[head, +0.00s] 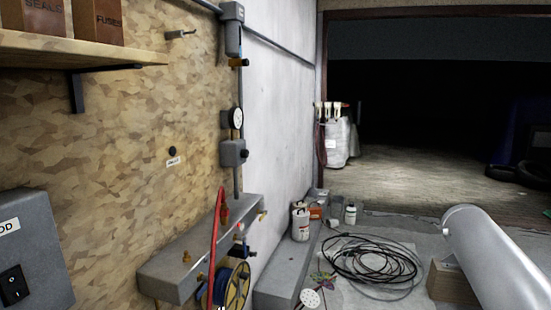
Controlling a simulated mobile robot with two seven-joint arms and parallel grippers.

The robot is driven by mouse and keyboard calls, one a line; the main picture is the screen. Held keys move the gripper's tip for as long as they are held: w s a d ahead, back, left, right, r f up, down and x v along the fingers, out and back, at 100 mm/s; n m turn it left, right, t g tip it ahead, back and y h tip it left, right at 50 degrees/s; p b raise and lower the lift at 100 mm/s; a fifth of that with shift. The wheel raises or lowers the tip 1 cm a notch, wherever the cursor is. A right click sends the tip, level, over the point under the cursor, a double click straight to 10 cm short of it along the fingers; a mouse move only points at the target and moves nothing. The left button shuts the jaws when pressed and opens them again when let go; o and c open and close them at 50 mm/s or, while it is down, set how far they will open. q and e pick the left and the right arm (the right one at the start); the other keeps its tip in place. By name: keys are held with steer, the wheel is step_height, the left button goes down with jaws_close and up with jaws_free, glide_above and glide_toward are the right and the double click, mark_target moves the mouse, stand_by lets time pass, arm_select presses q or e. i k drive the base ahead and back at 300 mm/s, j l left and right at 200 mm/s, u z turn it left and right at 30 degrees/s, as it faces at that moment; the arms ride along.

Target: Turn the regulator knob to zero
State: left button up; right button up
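The regulator (234,152) is a small grey box on a vertical pipe, with a dark round knob (243,153) on its right side. A round white-faced gauge (236,117) sits just above it. The knob's setting and the gauge reading are too small to tell. Neither of my grippers can be made out in the head view, and nothing is seen touching the knob.
A grey ledge (166,272) with brass fittings and a red hose (215,240) juts out below. A switch box (32,255) is at left, a shelf (75,47) above. Coiled black cable (372,262) and a pale cylinder (490,262) lie at right.

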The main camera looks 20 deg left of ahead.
mark_target(245, 153)
steer(key=i+u, duration=0.1)
steer(key=i, duration=0.4)
steer(key=i+l+u, duration=0.1)
steer(key=i, duration=0.35)
steer(key=i+l+u, duration=0.1)
steer(key=i, duration=0.4)
steer(key=i+l+u, duration=0.15)
steer(key=i+u, duration=0.25)
steer(key=i+l+u, duration=0.2)
steer(key=u, duration=0.2)
steer(key=i+l+u, duration=0.6)
steer(key=l+u, duration=0.25)
steer(key=j, duration=0.1)
